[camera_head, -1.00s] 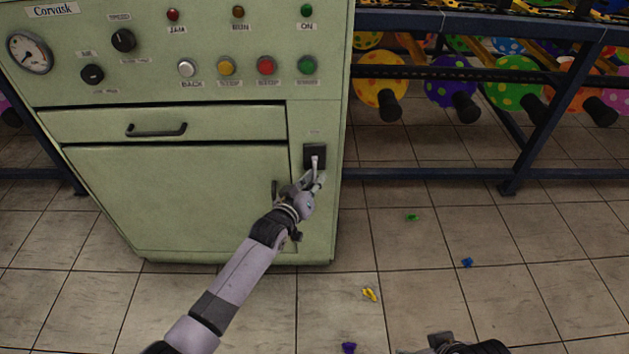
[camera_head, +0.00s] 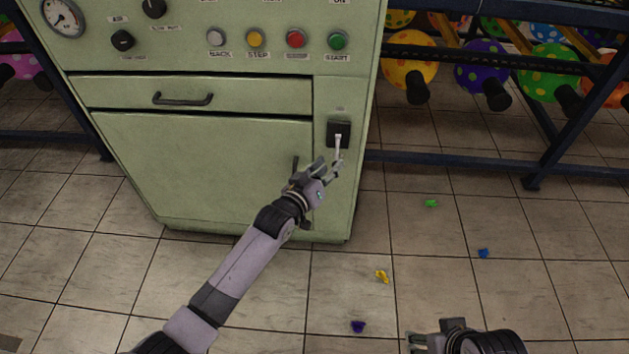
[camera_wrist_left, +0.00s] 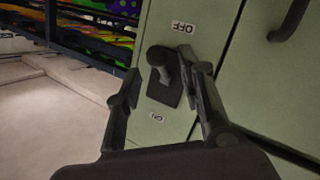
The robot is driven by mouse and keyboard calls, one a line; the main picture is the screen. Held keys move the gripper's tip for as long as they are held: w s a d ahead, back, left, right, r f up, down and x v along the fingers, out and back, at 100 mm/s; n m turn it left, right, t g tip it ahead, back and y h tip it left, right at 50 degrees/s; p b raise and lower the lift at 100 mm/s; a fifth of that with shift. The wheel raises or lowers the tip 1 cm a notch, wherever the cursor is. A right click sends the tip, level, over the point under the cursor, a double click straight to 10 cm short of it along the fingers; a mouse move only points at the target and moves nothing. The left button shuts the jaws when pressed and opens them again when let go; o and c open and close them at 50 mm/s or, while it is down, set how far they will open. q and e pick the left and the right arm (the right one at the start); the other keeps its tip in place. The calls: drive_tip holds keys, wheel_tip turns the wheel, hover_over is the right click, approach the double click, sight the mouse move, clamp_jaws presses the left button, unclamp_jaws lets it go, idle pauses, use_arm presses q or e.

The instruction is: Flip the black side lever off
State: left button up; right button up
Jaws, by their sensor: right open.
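The black side lever (camera_head: 338,132) is on the narrow right panel of the green machine. Its pale handle points down in the head view. In the left wrist view, which is turned over, the lever's knob (camera_wrist_left: 157,60) lies towards the OFF label (camera_wrist_left: 183,27). My left gripper (camera_head: 330,168) is just below the lever. Its fingers (camera_wrist_left: 168,75) are spread on either side of the lever in the left wrist view, with gaps visible; contact cannot be told. My right gripper (camera_head: 434,337) is open at the bottom edge, partly cut off and away from the machine.
The green machine (camera_head: 215,165) has a drawer, a door with a handle, and several buttons. A dark blue rack (camera_head: 460,160) with dotted balloons stands to the right. Small coloured pieces, including a yellow one (camera_head: 382,276), lie on the tiled floor.

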use_arm(q)
drive_tip(key=v, duration=0.7)
drive_tip(key=shift+s, duration=0.1)
